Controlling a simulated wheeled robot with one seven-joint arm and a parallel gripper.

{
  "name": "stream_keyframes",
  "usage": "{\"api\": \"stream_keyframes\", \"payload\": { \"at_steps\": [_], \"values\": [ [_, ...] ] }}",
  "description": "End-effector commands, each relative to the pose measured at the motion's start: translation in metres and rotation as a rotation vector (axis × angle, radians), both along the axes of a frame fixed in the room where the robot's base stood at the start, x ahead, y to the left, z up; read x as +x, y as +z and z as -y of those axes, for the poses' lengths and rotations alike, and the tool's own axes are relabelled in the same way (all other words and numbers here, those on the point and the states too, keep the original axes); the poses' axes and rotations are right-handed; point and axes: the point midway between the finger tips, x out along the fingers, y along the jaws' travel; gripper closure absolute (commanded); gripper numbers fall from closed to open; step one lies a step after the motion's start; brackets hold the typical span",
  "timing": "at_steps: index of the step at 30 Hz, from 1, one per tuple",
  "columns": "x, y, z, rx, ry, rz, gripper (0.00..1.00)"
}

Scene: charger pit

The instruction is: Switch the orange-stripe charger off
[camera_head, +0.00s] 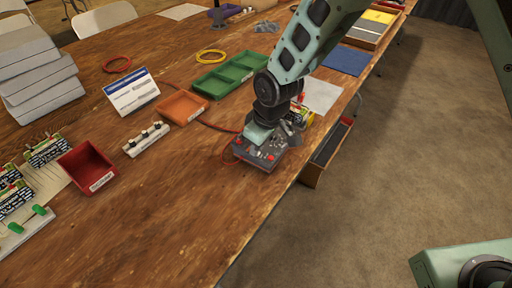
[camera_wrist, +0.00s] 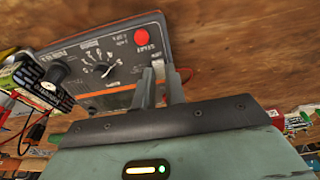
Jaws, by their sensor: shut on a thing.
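The orange-stripe charger (camera_head: 243,149) is a dark grey box near the table's right edge. In the wrist view, its panel (camera_wrist: 88,58) shows a red button (camera_wrist: 141,37), a rotary dial (camera_wrist: 102,70), a black knob (camera_wrist: 57,72) and a thin orange stripe along one edge. My gripper (camera_wrist: 156,70) is at the panel, just below the red button in that view. Its fingers are close together, shut on a small panel part, apparently a switch; they hide most of it and its position cannot be told. In the head view the arm covers part of the charger.
A red cable runs behind the charger. An orange tray (camera_head: 183,106), a green tray (camera_head: 222,79), a red bin (camera_head: 86,168) and a white strip with black knobs (camera_head: 146,139) stand to the left. The table front is clear. An open wooden box (camera_head: 326,152) is beside the table edge.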

Motion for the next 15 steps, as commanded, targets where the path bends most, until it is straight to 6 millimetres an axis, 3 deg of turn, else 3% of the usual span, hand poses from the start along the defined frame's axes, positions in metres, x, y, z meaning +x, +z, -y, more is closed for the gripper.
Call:
{"api": "stream_keyframes", "payload": {
  "at_steps": [11,12,14,15],
  "values": [
    [-0.0004,0.0001,0.0007,0.025,0.001,0.02,1.0],
    [-0.0003,0.0001,0.0007,0.025,0.001,0.02,0.85],
    [-0.0003,0.0001,0.0007,0.025,0.0,0.019,0.68],
    [-0.0003,0.0001,0.0007,0.025,0.0,0.019,0.65]
  ]
}}
